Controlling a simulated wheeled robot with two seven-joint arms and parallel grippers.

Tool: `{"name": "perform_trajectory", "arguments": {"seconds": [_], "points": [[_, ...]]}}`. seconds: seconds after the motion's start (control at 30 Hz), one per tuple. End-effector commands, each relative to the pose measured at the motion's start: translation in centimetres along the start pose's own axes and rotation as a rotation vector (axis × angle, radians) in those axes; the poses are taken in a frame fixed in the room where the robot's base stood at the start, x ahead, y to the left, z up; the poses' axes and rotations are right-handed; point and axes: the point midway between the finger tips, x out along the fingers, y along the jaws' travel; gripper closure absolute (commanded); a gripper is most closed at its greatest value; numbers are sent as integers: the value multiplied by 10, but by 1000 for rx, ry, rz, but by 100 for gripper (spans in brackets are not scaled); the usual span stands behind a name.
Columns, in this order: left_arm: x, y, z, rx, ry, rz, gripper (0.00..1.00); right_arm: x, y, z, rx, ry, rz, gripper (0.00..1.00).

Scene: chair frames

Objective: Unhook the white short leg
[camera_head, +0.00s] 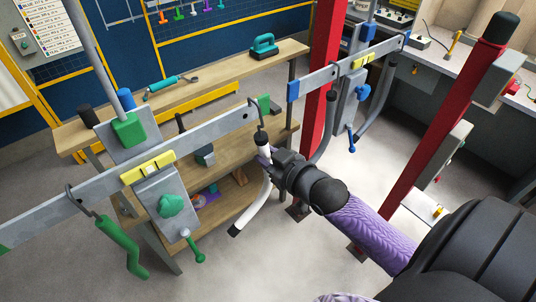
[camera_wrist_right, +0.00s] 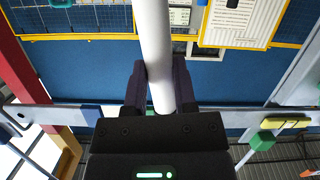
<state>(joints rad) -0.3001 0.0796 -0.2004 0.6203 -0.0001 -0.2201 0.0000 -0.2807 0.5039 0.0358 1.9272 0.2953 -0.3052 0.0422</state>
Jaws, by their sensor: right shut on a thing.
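The white short leg (camera_head: 259,199) is a bent tube with dark ends. It hangs below a hook (camera_head: 255,113) on the grey rail (camera_head: 222,123) in the head view. Its top end is at the hook; whether the two still touch is too small to tell. My right gripper (camera_head: 266,157) is shut on the leg near its upper part. In the right wrist view the white tube (camera_wrist_right: 155,50) passes between the two dark fingers of the gripper (camera_wrist_right: 160,88). My left gripper is not in view.
A green leg (camera_head: 121,246) hangs from the rail at the left. Grey legs (camera_head: 376,112) hang at the right near a red post (camera_head: 325,60). A wooden workbench (camera_head: 215,75) with shelves stands behind the rail. A second red post (camera_head: 445,130) stands right of my arm.

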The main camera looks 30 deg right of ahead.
Motion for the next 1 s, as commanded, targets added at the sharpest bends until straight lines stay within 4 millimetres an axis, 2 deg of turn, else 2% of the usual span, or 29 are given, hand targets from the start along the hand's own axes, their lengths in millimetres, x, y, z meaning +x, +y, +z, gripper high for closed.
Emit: {"name": "perform_trajectory", "arguments": {"seconds": [0.13,0.7,1.0], "points": [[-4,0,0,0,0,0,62,-4,0,-1,0,-1,0,100],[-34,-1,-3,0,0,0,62,-49,0,1,1,-1,0,100],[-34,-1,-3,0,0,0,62,-51,0,2,0,1,0,100]]}}
